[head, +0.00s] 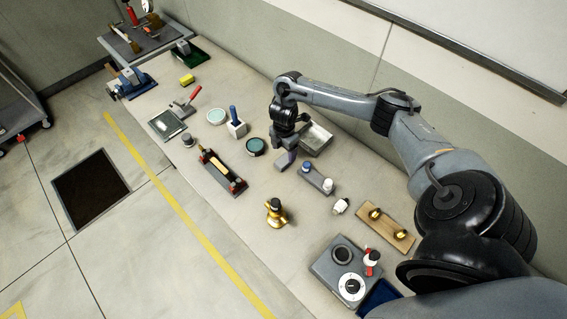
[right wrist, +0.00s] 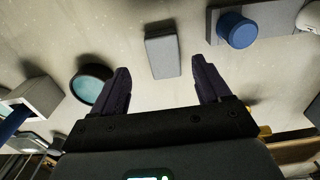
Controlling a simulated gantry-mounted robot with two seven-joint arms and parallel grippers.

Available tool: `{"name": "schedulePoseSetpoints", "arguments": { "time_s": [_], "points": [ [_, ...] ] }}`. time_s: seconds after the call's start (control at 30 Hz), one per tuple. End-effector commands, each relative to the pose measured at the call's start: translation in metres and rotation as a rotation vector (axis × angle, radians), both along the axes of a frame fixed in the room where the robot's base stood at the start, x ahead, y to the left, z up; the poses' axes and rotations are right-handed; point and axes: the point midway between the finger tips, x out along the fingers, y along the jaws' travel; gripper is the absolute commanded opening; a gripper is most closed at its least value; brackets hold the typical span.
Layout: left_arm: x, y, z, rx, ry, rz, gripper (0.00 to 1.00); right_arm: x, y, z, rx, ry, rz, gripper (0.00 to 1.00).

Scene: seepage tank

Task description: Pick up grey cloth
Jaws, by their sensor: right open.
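The grey cloth (head: 285,160) is a small, flat-looking grey rectangle on the pale bench, just below my right gripper (head: 286,143) in the head view. In the right wrist view the cloth (right wrist: 162,52) lies ahead, between the lines of the two dark fingers. My right gripper (right wrist: 160,70) is open with nothing between its fingers. It appears to hover above the bench, apart from the cloth. My left gripper is in neither view.
A metal tray (head: 317,138) stands just right of the gripper. A grey holder with blue- and white-capped bottles (head: 316,180) is close to the cloth. A round teal-topped dish (head: 255,146) lies left of it. A brass piece (head: 276,211) stands nearer the front.

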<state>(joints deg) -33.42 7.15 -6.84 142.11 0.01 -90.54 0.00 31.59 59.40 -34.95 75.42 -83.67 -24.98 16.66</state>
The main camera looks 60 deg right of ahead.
Motion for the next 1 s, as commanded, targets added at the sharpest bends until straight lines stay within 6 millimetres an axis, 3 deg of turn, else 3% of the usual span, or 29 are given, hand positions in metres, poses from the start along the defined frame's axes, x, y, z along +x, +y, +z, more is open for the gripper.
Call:
{"name": "schedulePoseSetpoints", "arguments": {
  "time_s": [0.4, 0.7, 1.0],
  "points": [
    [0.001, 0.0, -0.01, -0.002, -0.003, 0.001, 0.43, -0.004, 0.007, -0.045, 0.001, 0.002, -0.001, 0.77],
    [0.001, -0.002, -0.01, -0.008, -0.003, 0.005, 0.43, -0.004, 0.007, -0.05, -0.001, -0.001, 0.001, 0.77],
    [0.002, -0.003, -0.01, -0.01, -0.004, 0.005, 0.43, -0.004, 0.007, -0.05, 0.0, -0.001, 0.001, 0.31]
  ]
}}
